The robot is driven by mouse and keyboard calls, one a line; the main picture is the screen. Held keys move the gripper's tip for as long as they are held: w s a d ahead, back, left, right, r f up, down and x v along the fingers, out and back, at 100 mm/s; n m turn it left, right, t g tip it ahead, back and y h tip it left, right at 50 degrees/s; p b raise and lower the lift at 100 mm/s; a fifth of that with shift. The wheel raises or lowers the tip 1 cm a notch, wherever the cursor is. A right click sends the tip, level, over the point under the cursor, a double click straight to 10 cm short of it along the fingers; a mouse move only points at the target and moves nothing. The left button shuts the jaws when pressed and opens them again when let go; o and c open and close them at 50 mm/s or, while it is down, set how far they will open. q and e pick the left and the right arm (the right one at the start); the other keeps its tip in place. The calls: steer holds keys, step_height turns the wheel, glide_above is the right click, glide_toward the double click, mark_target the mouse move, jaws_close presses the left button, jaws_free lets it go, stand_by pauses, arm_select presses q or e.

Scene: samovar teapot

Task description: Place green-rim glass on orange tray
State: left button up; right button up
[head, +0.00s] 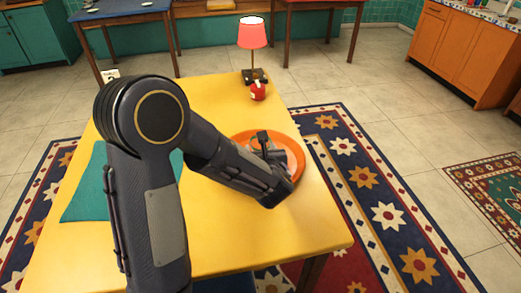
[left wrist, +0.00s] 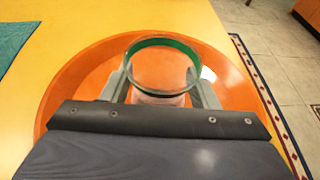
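The green-rim glass (left wrist: 160,68) is clear with a green band at its rim. It stands upright between the two fingers of my left gripper (left wrist: 160,88), which lie against its sides. The orange tray (left wrist: 75,85) lies under the glass; I cannot tell whether the glass base touches it. In the head view the round orange tray (head: 297,152) is on the yellow table's right side, and my left gripper (head: 269,150) is over it, with the glass not clearly visible there. My right gripper is not in view.
A teal cloth (head: 88,195) lies on the left of the yellow table (head: 205,88), partly behind my left arm. The front right of the table is clear.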

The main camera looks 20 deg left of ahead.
arm_select(q)
steer(key=shift+o, duration=1.2)
